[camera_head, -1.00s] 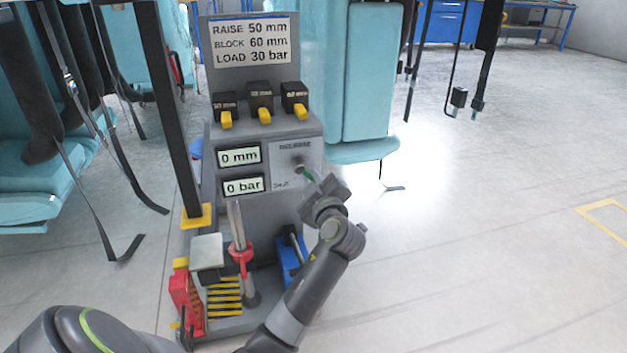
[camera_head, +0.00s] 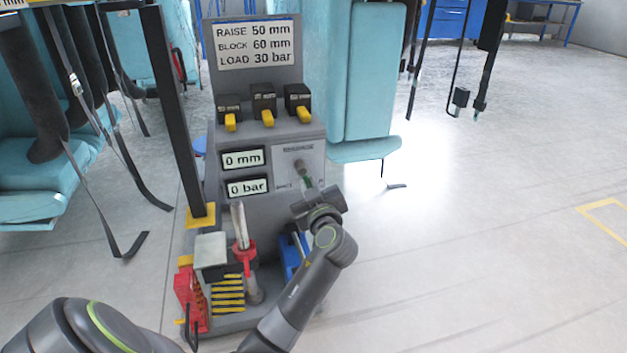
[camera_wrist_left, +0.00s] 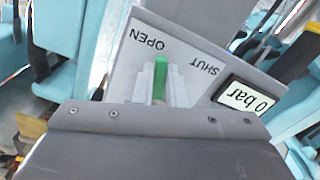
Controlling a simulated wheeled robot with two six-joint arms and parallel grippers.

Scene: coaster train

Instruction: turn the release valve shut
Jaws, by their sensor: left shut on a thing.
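The release valve's green lever (camera_head: 306,179) hangs from its hub on the light valve plate (camera_head: 287,163), on the grey console's front. It slopes down and slightly right. My left gripper (camera_head: 309,188) is shut on the lever from the front right and hides its lower end. In the left wrist view the green lever (camera_wrist_left: 160,77) stands between the fingers (camera_wrist_left: 165,91), between the words OPEN (camera_wrist_left: 148,40) and SHUT (camera_wrist_left: 204,65). In the head view the gripper covers the plate's lower right. My right gripper is not in view.
Two displays left of the plate read 0 mm (camera_head: 243,157) and 0 bar (camera_head: 248,187). Three yellow-tipped switches (camera_head: 267,118) sit above. A red-collared jack (camera_head: 243,250) stands below left, near a blue part (camera_head: 290,262). The floor to the right (camera_head: 480,230) is clear.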

